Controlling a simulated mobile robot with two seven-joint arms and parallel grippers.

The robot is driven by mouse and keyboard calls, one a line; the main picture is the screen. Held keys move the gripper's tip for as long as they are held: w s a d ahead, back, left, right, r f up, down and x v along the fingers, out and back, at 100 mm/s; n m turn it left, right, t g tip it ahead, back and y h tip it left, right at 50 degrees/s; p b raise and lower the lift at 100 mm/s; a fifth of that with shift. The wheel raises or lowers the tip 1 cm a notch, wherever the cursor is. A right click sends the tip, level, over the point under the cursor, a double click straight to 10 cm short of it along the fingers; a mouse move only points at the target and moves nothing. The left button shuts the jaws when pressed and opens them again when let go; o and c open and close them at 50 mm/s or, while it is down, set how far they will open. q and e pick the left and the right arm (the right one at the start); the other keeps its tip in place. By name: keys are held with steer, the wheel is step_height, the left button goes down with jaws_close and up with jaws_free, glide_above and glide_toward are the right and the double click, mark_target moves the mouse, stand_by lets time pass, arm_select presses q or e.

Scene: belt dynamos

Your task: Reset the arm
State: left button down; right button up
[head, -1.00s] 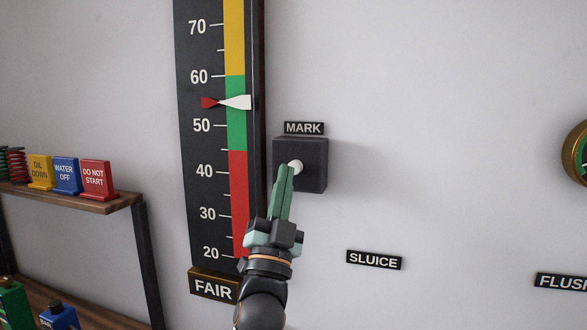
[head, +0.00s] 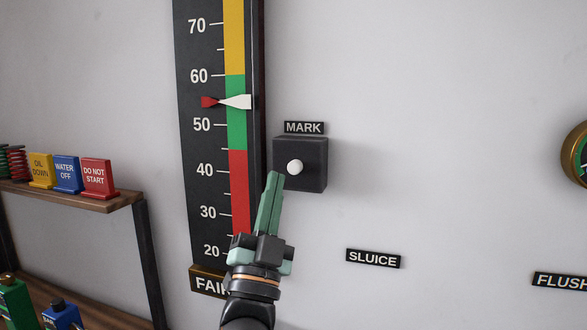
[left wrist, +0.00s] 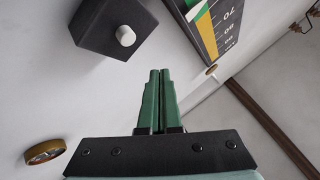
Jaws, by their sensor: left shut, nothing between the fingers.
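My left gripper (head: 272,175) is shut with nothing between its green fingers. In the head view its tips are just below and left of the white button (head: 295,167), apart from it in the picture. The button sits on a dark box (head: 314,178) under the MARK label (head: 304,128). In the left wrist view the closed fingers (left wrist: 160,75) point up the picture, with the white button (left wrist: 125,36) and its box (left wrist: 95,28) at upper left. My right gripper is in neither view.
A tall gauge (head: 202,145) stands left of the box, its pointer (head: 235,102) in the green band between 50 and 60. A shelf (head: 118,203) with yellow, blue and red signs (head: 97,178) is at left. The wall around the SLUICE label (head: 373,259) is mostly clear.

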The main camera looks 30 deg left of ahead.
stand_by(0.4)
arm_select(q)
steer(key=w+d+f+g+h, duration=0.1)
steer(key=d+f+g+h, duration=0.15)
steer(key=f, duration=0.95)
steer(key=w+d+f+m+g+h, duration=0.1)
steer(key=d+f+g+h, duration=0.15)
steer(key=f, duration=0.85)
steer(key=w+d+f+g+h, duration=0.1)
steer(key=d+f+g+h, duration=0.15)
steer(key=f, duration=0.95)
steer(key=s+d+f+n+g+h, duration=0.1)
steer(key=s+f+g, duration=0.3)
steer(key=s+f, duration=0.6)
steer(key=s+d+f+n+g+h, duration=0.1)
steer(key=s+d+f+g, duration=0.3)
steer(key=s+f, duration=0.6)
step_height(320, 180, down, 5)
steer(key=shift+s+f+g+h, duration=0.1)
steer(key=shift+s+g+h, duration=0.2)
steer(key=shift+g+h, duration=0.4)
